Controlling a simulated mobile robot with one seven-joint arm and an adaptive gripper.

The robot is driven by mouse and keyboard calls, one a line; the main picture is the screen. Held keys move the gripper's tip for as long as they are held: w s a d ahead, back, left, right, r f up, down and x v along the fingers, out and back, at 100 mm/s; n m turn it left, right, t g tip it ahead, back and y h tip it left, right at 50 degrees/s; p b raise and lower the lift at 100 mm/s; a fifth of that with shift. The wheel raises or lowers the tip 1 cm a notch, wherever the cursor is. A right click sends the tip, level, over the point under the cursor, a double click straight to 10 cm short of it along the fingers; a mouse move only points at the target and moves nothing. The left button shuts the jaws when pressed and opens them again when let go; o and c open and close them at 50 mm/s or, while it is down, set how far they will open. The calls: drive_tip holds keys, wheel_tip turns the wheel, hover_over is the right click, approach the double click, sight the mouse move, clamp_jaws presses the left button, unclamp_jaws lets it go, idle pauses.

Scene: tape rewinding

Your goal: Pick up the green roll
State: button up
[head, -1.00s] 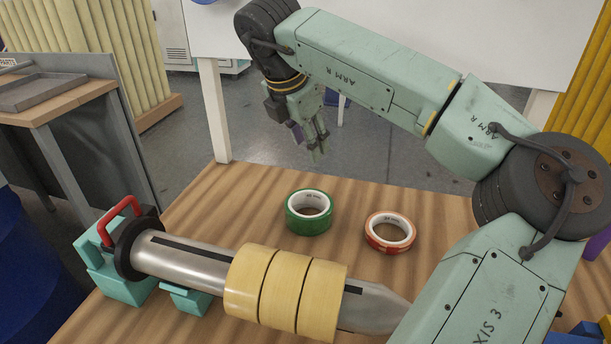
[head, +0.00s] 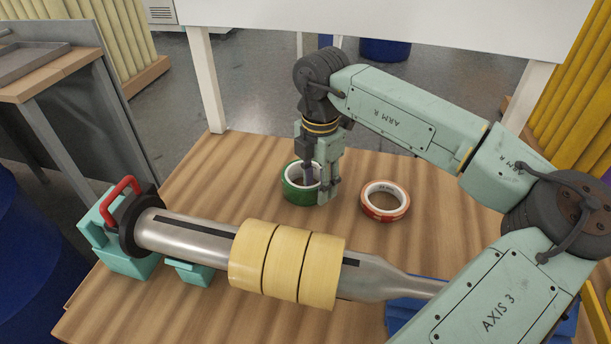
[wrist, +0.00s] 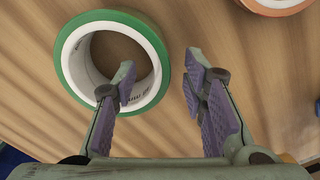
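The green roll (head: 292,194) lies flat on the wooden table, behind the metal shaft. It also shows in the wrist view (wrist: 63,62), with a white core and an open hole. My gripper (head: 318,186) is low over its right side, pointing down. In the wrist view my gripper (wrist: 160,77) is open, with purple-padded fingers apart. The left finger appears over the hole and the right finger outside the roll, with the roll's wall between them. I cannot tell whether either finger touches it.
An orange-red roll (head: 386,201) lies to the right of the green one. In front, a metal shaft (head: 190,236) carries several yellow rolls (head: 288,264) and rests on teal supports with a red handle (head: 121,199). Bare table (head: 236,160) lies left of the green roll.

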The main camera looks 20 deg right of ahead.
drive_tip(key=shift+f, duration=1)
clamp_jaws()
